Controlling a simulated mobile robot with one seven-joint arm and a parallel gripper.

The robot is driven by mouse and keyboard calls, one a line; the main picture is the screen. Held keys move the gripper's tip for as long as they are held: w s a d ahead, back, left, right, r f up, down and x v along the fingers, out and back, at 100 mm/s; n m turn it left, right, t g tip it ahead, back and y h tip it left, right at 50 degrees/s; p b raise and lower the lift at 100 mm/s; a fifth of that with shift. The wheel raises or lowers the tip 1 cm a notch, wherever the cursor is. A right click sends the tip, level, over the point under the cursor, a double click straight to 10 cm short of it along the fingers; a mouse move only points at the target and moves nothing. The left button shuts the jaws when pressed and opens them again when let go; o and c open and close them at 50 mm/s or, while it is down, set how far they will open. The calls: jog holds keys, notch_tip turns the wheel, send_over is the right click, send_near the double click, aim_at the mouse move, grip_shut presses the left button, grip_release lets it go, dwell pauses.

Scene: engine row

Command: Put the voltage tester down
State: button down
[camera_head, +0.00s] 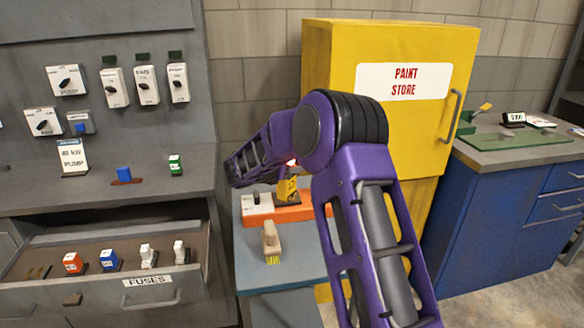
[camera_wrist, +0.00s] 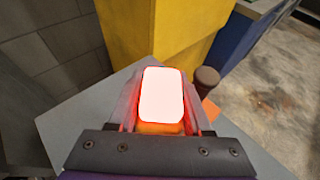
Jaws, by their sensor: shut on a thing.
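In the wrist view my gripper (camera_wrist: 162,112) is shut on a block with a bright, washed-out white face and an orange-yellow lower part, which I take to be the voltage tester (camera_wrist: 161,97). Its face is too bright to read. In the head view a small yellow piece (camera_head: 287,188) with dark parts shows under my purple arm, above the orange holder (camera_head: 290,214); I cannot tell whether it is the tester. My fingertips are not clear in that view. In the wrist view a grey surface (camera_wrist: 75,118) lies below the held block; the gap is hard to judge.
The yellow paint store cabinet (camera_head: 420,125) stands behind. The fuse drawer (camera_head: 110,258) is open at left. A blue bench (camera_head: 490,200) is at right.

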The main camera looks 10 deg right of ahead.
jog(key=shift+c, duration=1.6)
grip_release()
jog(key=shift+s+a+r, duration=0.1)
jog(key=shift+a+r, duration=0.05)
jog(key=v, duration=1.1)
jog(key=shift+s+a+p, duration=0.2)
jog(key=shift+s+p, duration=0.05)
jog(key=shift+p, duration=0.05)
jog(key=shift+r, duration=0.15)
